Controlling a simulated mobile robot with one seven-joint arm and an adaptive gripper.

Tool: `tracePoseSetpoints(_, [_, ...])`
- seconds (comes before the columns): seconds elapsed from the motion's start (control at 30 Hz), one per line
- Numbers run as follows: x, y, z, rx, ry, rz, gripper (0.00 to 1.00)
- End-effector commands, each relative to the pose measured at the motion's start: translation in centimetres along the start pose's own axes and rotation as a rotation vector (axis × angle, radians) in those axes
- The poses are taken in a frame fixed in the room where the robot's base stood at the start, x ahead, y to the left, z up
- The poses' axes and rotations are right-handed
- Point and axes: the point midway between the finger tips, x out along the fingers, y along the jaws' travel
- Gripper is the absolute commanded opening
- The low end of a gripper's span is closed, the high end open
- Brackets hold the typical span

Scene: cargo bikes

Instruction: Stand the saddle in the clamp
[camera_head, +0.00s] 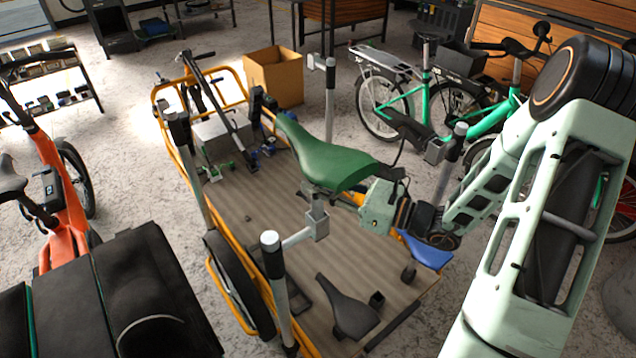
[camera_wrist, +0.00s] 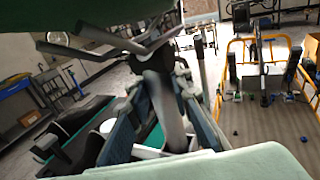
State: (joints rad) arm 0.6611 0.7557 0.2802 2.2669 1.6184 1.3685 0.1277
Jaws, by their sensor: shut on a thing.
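The green saddle (camera_head: 325,160) is held up level over the cargo bike's wooden bed, its nose toward the upper left. My gripper (camera_head: 376,206) comes in from the right, below the saddle's rear. In the wrist view, the fingers of my gripper (camera_wrist: 165,125) are shut around the saddle's post (camera_wrist: 162,98), with the dark saddle underside (camera_wrist: 70,12) above. A grey clamp (camera_head: 318,224) on a side arm of a post stands directly below the saddle in the head view. I cannot tell whether the saddle's post is inside the clamp or only above it.
A black saddle (camera_head: 347,308) and a blue saddle (camera_head: 426,248) lie lower down. Posts with clamps (camera_head: 437,150) rise around the wooden bed (camera_head: 255,215). A cardboard box (camera_head: 273,78) and a green bike (camera_head: 445,95) stand behind. An orange bike (camera_head: 58,190) is at left.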

Motion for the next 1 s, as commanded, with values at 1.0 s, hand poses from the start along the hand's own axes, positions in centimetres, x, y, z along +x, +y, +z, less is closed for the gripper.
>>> tracePoseSetpoints(1.0, [-1.4,-0.1,-0.5,0.000,0.003,-0.003,0.40])
